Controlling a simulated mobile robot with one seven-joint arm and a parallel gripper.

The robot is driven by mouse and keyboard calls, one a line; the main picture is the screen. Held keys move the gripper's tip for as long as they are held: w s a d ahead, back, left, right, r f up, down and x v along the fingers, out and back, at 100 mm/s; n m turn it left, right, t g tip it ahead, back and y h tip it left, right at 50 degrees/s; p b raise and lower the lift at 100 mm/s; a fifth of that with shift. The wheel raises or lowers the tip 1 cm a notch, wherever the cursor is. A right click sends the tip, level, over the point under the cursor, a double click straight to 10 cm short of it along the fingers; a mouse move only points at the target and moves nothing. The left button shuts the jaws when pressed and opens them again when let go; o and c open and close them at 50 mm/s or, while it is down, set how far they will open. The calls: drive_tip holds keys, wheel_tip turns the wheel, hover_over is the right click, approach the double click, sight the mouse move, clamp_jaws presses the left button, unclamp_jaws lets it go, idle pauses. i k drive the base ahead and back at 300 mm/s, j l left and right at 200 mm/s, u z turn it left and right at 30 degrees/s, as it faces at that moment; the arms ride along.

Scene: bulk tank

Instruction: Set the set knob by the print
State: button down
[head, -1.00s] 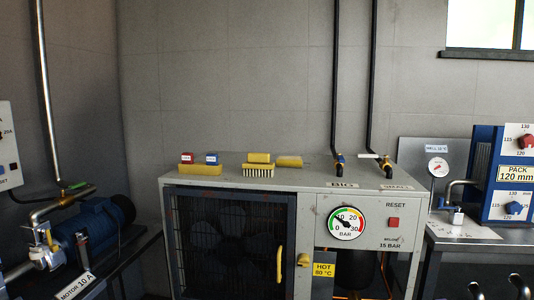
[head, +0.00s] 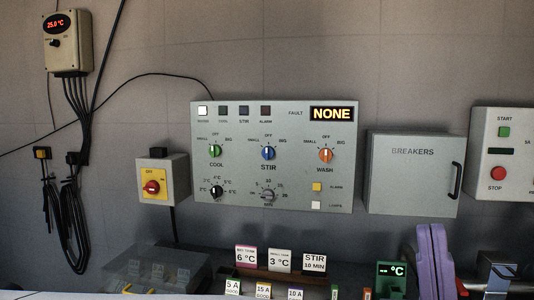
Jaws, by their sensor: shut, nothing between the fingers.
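A grey control panel (head: 340,195) hangs on the wall in the middle of the head view. At its lower left is a small black knob (head: 217,191) in a scale of °C marks; its pointer is too small to read. I cannot tell whether this is the set knob. Printed cards stand below the panel: a pink-topped card (head: 246,256) reads 6 °C, a white card (head: 280,261) reads 3 °C, and a third card (head: 314,261) reads STIR 10 MIN. My gripper is not in view.
The panel also has a green COOL knob (head: 215,151), a blue STIR knob (head: 268,153), an orange WASH knob (head: 325,155) and a grey timer knob (head: 268,195). A wall controller (head: 68,42) reads 25.0 °C. A breaker box (head: 412,175) and purple object (head: 434,262) are at right.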

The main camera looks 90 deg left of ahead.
sight(216, 191)
drive_tip(key=u, duration=0.5)
drive_tip(key=j+u, duration=0.15)
drive_tip(key=u, duration=0.8)
drive_tip(key=j+u, duration=0.1)
drive_tip(key=u, duration=0.9)
drive_tip(key=i+j, duration=0.05)
